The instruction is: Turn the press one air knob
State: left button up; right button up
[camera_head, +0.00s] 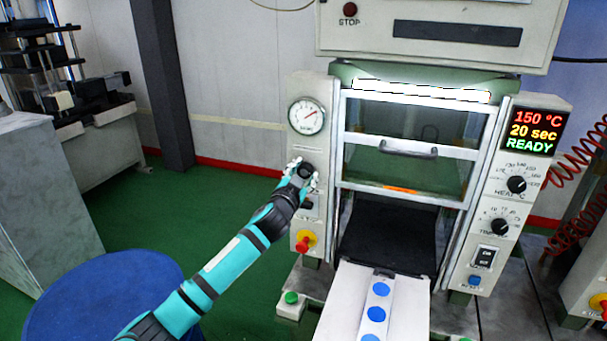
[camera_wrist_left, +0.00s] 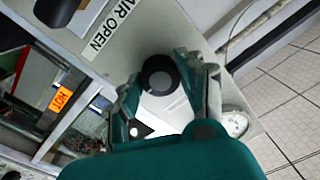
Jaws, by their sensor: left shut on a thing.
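The air knob (camera_head: 305,170) is a round black knob on the press's left panel, just below the pressure gauge (camera_head: 306,116). My left gripper (camera_head: 302,175) reaches it from the lower left and is shut on it. In the left wrist view the dark round knob (camera_wrist_left: 160,75) sits between the two green fingertips, with a finger on each side. An "AIR OPEN" label (camera_wrist_left: 109,27) is on the panel beside it. The gripper partly hides the panel around the knob in the head view. My right gripper is in neither view.
A red-and-yellow knob (camera_head: 304,241) sits lower on the same panel. The display (camera_head: 534,131) reads 150 °C, 20 sec, READY. The press's glass door (camera_head: 405,150) is to the right. A white tray (camera_head: 340,308) with blue discs extends in front. A blue drum (camera_head: 105,290) stands below my arm.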

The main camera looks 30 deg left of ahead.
pick_arm(q)
jog(key=o, duration=1.2)
jog(key=v, duration=1.2)
